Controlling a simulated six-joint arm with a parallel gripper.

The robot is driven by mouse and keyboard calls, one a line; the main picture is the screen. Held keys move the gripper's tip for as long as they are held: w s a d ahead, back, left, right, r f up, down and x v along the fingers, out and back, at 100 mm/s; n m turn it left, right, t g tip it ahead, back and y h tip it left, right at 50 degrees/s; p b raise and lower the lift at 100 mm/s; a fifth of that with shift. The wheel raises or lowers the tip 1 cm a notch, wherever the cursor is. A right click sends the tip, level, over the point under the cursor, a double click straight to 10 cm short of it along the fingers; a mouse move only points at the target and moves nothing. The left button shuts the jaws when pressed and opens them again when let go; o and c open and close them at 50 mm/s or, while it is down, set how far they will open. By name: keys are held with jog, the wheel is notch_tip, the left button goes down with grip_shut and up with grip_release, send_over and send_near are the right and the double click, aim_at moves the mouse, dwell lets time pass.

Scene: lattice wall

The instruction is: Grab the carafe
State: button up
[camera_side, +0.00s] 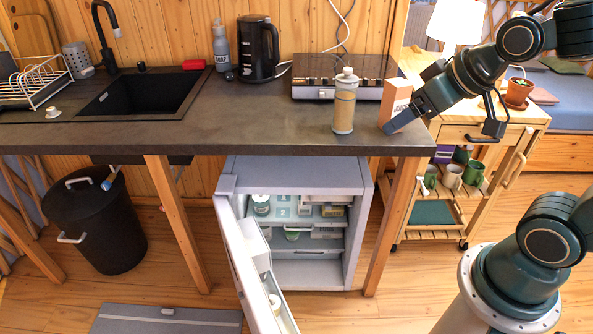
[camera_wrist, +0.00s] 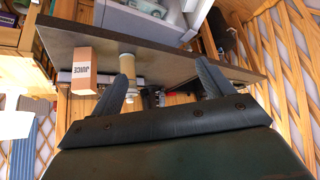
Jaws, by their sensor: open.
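The carafe (camera_side: 344,102) stands upright on the dark countertop, near its front edge. It has a pale cap and base and a tan band around its middle. It also shows in the wrist view (camera_wrist: 127,66), close to the left finger. My gripper (camera_side: 391,125) is just right of the carafe in the side view, in front of the juice carton, apart from the carafe. In the wrist view my gripper (camera_wrist: 163,78) has its fingers spread wide with nothing held between them. In the side view the two fingers overlap and cannot be told apart.
A juice carton (camera_side: 396,94) stands right of the carafe; one finger partly covers it. A cooktop (camera_side: 320,88) lies behind the carafe, and a black kettle (camera_side: 258,48) stands further left. The countertop (camera_side: 250,118) left of the carafe is clear. Below, a small fridge (camera_side: 300,170) stands open.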

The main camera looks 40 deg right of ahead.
jog(key=w+d+f+m+t+h, duration=0.15)
jog(key=w+d+f, duration=0.35)
jog(key=w, duration=0.5)
jog(key=m+t+h, duration=0.2)
jog(key=t+h, duration=0.1)
jog(key=t, duration=0.1)
send_near(350, 109)
jog(key=shift+s+d+r+y, duration=0.1)
jog(key=shift+s+d+y, duration=0.15)
jog(key=shift+s, duration=0.1)
jog(key=shift+w, duration=0.1)
jog(key=shift+n, duration=0.25)
jog(key=shift+x, duration=4.15)
jog(key=shift+a, duration=0.1)
jog(key=shift+x, duration=2.65)
jog(key=shift+r, duration=0.1)
jog(key=c, duration=1.2)
